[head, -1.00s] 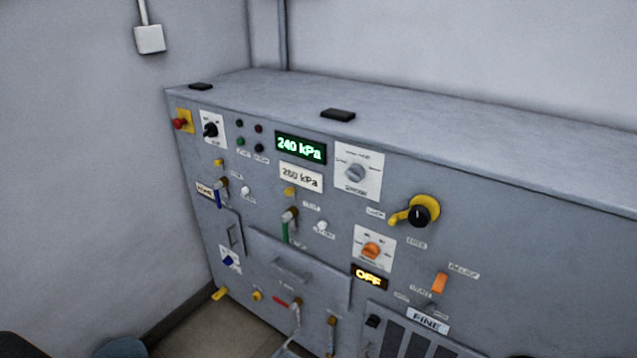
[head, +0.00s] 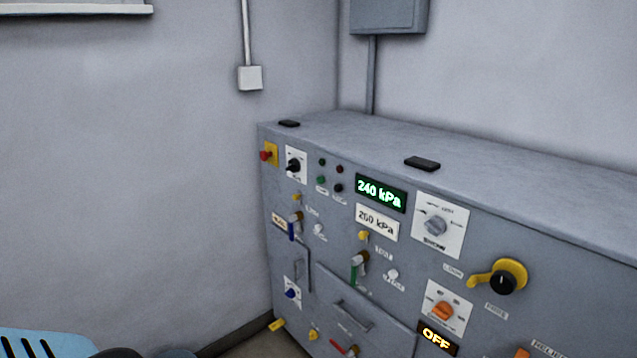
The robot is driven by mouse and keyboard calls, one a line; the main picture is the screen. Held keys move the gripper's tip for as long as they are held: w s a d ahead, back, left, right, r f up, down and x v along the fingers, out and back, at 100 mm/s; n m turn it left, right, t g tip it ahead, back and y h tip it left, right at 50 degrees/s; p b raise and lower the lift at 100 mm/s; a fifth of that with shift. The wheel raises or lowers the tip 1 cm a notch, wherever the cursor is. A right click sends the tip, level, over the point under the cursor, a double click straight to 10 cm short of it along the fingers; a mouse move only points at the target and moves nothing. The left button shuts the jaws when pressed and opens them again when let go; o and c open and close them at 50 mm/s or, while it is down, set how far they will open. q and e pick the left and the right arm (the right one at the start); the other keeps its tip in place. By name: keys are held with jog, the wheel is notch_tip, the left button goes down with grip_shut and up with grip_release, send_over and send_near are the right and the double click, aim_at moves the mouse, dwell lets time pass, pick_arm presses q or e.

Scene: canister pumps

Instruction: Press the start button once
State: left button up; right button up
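The grey control cabinet (head: 420,250) stands at the right of the head view. Near the upper left of its front is a small green button (head: 321,181), with a black button (head: 338,188) beside it. Small labels under them are too small to read, so I cannot confirm which one is start. Two dark round lamps or buttons (head: 321,162) sit just above. A green-lit display (head: 381,193) to their right reads 240 kPa. Neither of my grippers is in view, and nothing touches or covers the buttons.
A red mushroom button on a yellow plate (head: 270,153) and a black rotary switch (head: 294,165) are left of the buttons. Levers, knobs and a lit OFF display (head: 436,339) fill the panel lower down. A light blue slotted part (head: 45,343) shows at the bottom left.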

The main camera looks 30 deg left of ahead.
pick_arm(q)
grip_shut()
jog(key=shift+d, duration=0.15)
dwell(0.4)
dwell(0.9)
